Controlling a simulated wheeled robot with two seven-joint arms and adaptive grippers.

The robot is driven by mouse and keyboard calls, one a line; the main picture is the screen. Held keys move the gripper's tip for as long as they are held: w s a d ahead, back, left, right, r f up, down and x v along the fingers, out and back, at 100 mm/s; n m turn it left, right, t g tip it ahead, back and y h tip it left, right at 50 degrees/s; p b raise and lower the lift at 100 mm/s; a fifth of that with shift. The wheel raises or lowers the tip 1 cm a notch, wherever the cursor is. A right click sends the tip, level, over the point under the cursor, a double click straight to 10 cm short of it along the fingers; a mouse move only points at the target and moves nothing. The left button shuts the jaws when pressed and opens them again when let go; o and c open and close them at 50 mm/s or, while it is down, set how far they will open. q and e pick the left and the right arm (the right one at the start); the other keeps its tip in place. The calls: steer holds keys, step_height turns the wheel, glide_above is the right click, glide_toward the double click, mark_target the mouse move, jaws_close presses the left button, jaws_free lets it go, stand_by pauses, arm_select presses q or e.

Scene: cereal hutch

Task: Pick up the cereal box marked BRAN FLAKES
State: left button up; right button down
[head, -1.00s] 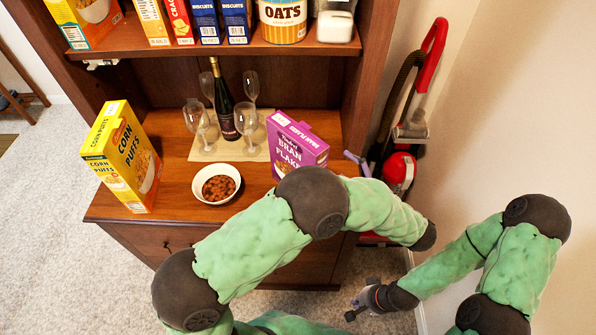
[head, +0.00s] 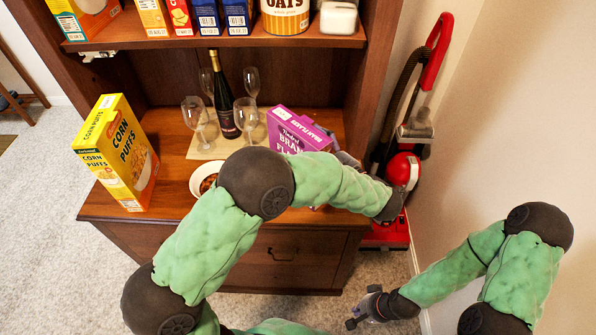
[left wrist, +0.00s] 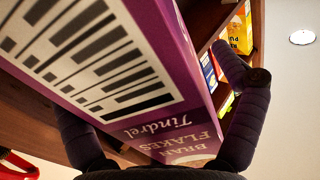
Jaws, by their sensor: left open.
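The purple BRAN FLAKES box (head: 298,130) stands on the hutch counter, right of the wine glasses; my left arm hides its lower part in the head view. My left gripper (head: 348,160) is at the box's right side, mostly hidden by its own arm. In the left wrist view, the box (left wrist: 165,50) fills the middle, with its barcode side toward the camera. The open fingers of my left gripper (left wrist: 150,88) lie on either side of it; I cannot tell whether they touch it. My right gripper (head: 360,306) is low over the carpet, empty, its fingers apart.
A yellow CORN PUFFS box (head: 122,155) stands at the counter's left. A white bowl (head: 196,180) is partly behind my left arm. A dark bottle (head: 225,110) and several wine glasses (head: 246,115) stand behind. A shelf (head: 200,42) overhangs. A red vacuum (head: 405,170) stands right.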

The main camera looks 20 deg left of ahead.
arm_select(q)
steer(key=c, duration=1.6)
steer(key=shift+r, duration=0.2)
steer(key=shift+c, duration=0.2)
